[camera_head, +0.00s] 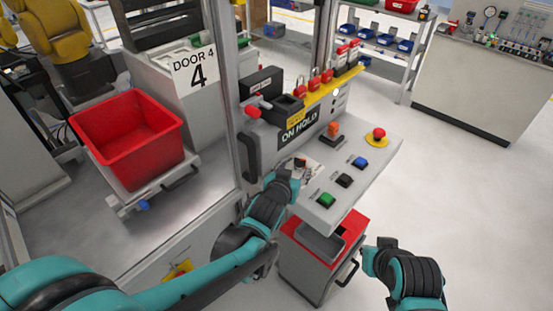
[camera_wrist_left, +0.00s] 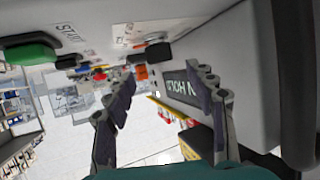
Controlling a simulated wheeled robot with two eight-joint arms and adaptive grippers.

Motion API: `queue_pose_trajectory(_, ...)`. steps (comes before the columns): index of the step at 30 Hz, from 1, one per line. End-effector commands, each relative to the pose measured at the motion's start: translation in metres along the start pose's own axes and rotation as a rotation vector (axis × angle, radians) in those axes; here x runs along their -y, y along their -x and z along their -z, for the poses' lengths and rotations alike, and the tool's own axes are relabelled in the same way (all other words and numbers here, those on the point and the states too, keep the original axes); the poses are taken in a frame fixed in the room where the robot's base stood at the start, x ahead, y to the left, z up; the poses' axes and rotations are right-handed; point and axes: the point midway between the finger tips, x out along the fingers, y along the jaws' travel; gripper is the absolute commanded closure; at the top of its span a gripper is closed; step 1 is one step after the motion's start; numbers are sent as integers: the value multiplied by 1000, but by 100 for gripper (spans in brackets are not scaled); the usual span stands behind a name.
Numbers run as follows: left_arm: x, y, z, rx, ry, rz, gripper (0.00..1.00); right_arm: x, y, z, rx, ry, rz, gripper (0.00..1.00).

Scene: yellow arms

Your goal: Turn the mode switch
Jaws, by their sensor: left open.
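The mode switch looks to be a small black knob (camera_wrist_left: 158,52) by a pale plate at the top of the left wrist view. In the head view that plate (camera_head: 306,168) shows on the grey control panel (camera_head: 318,215), partly hidden by my left gripper (camera_head: 291,180). My left gripper (camera_wrist_left: 163,85) is open and empty. Its fingers are apart, with the knob seen beyond and between the tips; I cannot tell how far off it is. My right gripper (camera_head: 378,248) is low, right of the panel; its fingers are not clear.
Green (camera_head: 326,199), black (camera_head: 344,180) and blue (camera_head: 360,161) buttons and a red stop button (camera_head: 379,134) line the panel. An orange-topped switch (camera_head: 334,129) sits behind. An ON HOLD sign (camera_head: 298,131) rises at the back. A door handle (camera_head: 248,155) stands left.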

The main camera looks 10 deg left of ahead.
Motion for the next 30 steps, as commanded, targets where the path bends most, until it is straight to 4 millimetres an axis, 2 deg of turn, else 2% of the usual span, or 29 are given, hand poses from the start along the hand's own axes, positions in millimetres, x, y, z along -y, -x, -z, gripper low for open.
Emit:
queue_pose_trajectory(15, -2, -71, 0, -6, 4, -3, 45, 0, -19, -14, 0, 0, 0, 100)
queue_pose_trajectory(26, -2, -78, 1, -5, 4, -3, 45, 0, -20, -14, 0, 0, 0, 100)
queue_pose_trajectory(28, -2, -78, 1, -5, 4, -3, 58, 0, -20, -14, 0, 0, 0, 100)
queue_pose_trajectory(30, -2, -78, 1, -5, 4, -3, 76, 0, -20, -14, 0, 0, 0, 100)
